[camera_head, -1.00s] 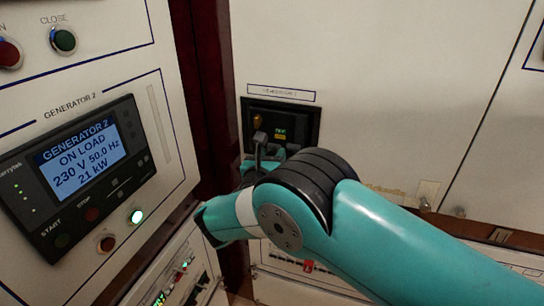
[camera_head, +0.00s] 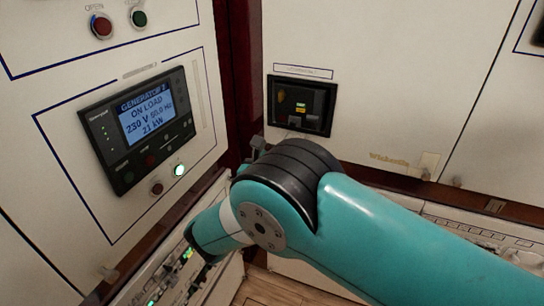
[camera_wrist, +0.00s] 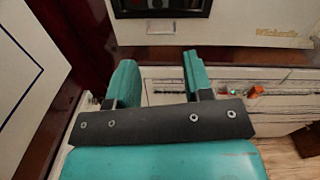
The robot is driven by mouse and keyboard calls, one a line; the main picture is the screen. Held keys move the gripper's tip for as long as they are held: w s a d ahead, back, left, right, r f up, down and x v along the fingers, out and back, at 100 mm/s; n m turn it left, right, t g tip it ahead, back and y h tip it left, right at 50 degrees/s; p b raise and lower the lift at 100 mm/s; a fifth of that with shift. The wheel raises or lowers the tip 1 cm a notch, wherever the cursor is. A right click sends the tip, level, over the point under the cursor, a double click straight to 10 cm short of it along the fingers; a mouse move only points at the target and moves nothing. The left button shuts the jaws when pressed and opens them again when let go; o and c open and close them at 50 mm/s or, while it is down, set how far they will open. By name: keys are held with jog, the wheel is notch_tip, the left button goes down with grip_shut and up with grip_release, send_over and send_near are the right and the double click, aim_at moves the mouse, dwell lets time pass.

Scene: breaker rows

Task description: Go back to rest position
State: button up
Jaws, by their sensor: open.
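My gripper (camera_wrist: 158,77) shows in the wrist view with two teal fingers spread apart and nothing between them. In the head view my teal arm reaches in from the lower right, and its dark joint and links hide most of the gripper. The dark recessed breaker unit (camera_head: 302,105) with small green and yellow labels sits in the white panel beyond the arm. Its lower edge also shows at the top of the wrist view (camera_wrist: 160,8). The fingers are apart from it, below it in that view.
Red (camera_head: 101,26) and green (camera_head: 139,17) buttons are above. A dark red post (camera_head: 238,75) fills the corner. Lower panels carry small switches (camera_wrist: 254,91).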

jog(key=w+d+r+m+g, duration=0.3)
jog(key=d+r+m+g, duration=0.15)
jog(key=d+m, duration=0.3)
jog(key=s+d+r+m+g+y, duration=0.35)
jog(key=s+d+m+g, duration=0.25)
jog(key=m, duration=0.3)
jog(key=s+d+r+m+g+y, duration=0.1)
jog(key=s+r+m+g+y, duration=0.1)
jog(key=s, duration=0.8)
jog(key=s+d+r+m+g+y, duration=0.2)
jog(key=s+m, duration=0.3)
jog(key=s, duration=0.5)
jog(key=s+d+r+m+g+y, duration=0.2)
jog(key=s+r+m, duration=0.1)
jog(key=s, duration=0.6)
jog(key=shift+s+m+g, duration=0.35)
jog(key=shift+s, duration=0.05)
jog(key=shift+a, duration=0.1)
